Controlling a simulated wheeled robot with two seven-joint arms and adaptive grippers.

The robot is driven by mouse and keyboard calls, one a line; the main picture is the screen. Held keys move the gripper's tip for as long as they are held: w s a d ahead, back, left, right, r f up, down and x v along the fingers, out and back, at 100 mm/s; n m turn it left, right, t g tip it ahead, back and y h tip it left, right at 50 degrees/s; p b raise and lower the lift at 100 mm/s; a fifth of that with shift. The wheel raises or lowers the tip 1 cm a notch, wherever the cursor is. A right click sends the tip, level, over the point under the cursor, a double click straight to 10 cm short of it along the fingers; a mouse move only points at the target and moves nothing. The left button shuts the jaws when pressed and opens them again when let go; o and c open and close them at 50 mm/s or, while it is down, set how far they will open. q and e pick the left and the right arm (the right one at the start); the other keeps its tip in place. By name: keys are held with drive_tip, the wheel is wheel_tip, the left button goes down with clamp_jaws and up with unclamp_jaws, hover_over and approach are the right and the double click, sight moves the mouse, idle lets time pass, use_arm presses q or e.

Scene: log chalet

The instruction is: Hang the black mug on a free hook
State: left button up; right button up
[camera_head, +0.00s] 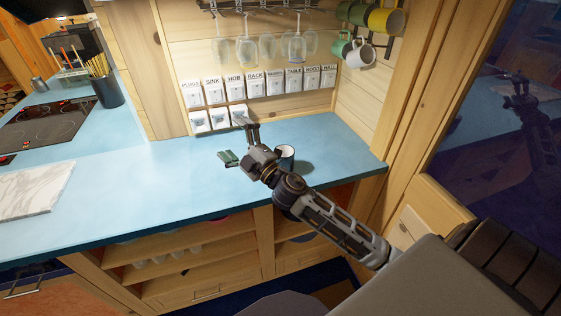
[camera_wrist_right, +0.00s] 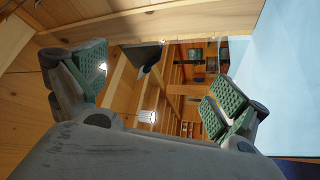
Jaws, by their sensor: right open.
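The black mug (camera_head: 287,153) stands on the blue counter in the head view, just behind and to the right of my right gripper's wrist, which partly hides it. My right gripper (camera_head: 238,143) is open and empty above the counter, its fingers pointing left, away from the mug. Its two green-padded fingers stand wide apart in the right wrist view (camera_wrist_right: 158,90), with no mug between them. Several mugs hang at upper right, among them a yellow mug (camera_head: 386,20) and a white mug (camera_head: 361,55). I cannot make out which hook is free. My left gripper is out of view.
Wine glasses (camera_head: 295,45) hang from a rack above the counter. A marble board (camera_head: 35,188) and a dark utensil pot (camera_head: 107,90) are at left. The blue counter (camera_head: 150,180) is clear in the middle.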

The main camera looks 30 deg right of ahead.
drive_tip(key=s+a+n+g+y, duration=0.1)
drive_tip(key=a+n+g+y, duration=0.9)
drive_tip(key=n, duration=0.9)
drive_tip(key=w+d+f+n+g+h, duration=0.1)
drive_tip(key=d+f+g+h, duration=0.3)
drive_tip(key=d, duration=0.5)
drive_tip(key=d+f+n+g+h, duration=0.1)
drive_tip(key=d+f+n+h, duration=0.1)
drive_tip(key=d+h, duration=0.5)
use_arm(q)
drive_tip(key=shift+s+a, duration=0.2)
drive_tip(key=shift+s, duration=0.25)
use_arm(e)
drive_tip(key=d+r+m+g+h, duration=0.1)
drive_tip(key=d+h, duration=0.3)
drive_tip(key=d, duration=1)
drive_tip(key=shift+s+r+m+h, duration=0.15)
drive_tip(key=shift+r+m+h, duration=0.15)
drive_tip(key=shift+r, duration=0.15)
drive_tip(key=shift+f, duration=0.1)
use_arm(q)
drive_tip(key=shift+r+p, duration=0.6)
drive_tip(key=shift+p, duration=0.05)
use_arm(e)
drive_tip(key=x, duration=0.8)
drive_tip(key=shift+f, duration=0.2)
